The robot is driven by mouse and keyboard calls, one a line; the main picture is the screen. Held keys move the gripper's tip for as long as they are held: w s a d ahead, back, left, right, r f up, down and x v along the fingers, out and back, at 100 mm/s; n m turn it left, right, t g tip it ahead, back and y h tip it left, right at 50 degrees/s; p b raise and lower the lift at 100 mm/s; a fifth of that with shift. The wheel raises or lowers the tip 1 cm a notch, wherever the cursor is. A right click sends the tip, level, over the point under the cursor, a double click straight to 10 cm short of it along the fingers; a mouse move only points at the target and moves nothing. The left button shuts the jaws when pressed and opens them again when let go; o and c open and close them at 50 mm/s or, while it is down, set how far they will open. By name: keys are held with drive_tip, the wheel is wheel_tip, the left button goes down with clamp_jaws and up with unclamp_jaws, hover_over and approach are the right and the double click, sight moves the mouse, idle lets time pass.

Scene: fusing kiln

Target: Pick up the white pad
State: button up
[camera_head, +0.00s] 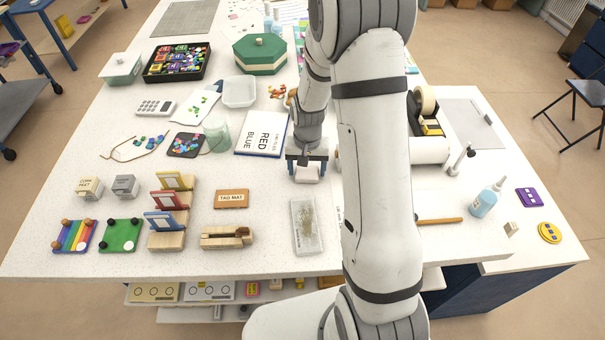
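A small white block-like thing (308,174), which may be the white pad, shows between and just below the fingers. I cannot tell whether the fingers touch it, or whether it rests on the table. My arm hides part of the table to the right of the gripper.
A clear tray (306,226) lies in front of the gripper. The lettered sheet (262,134) lies behind it to the left, and a TAG MAT block (232,198) to the left. A tape dispenser (427,138) stands right of my arm. Bare tabletop lies between the gripper and the block.

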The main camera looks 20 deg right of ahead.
sight(307, 172)
drive_tip(key=c, duration=0.7)
drive_tip(key=shift+o, duration=0.2)
wheel_tip(307, 172, up, 10)
drive_tip(key=b, duration=0.2)
drive_tip(key=o, duration=0.3)
drive_tip(key=shift+c, duration=1.1)
drive_tip(key=shift+s, duration=0.1)
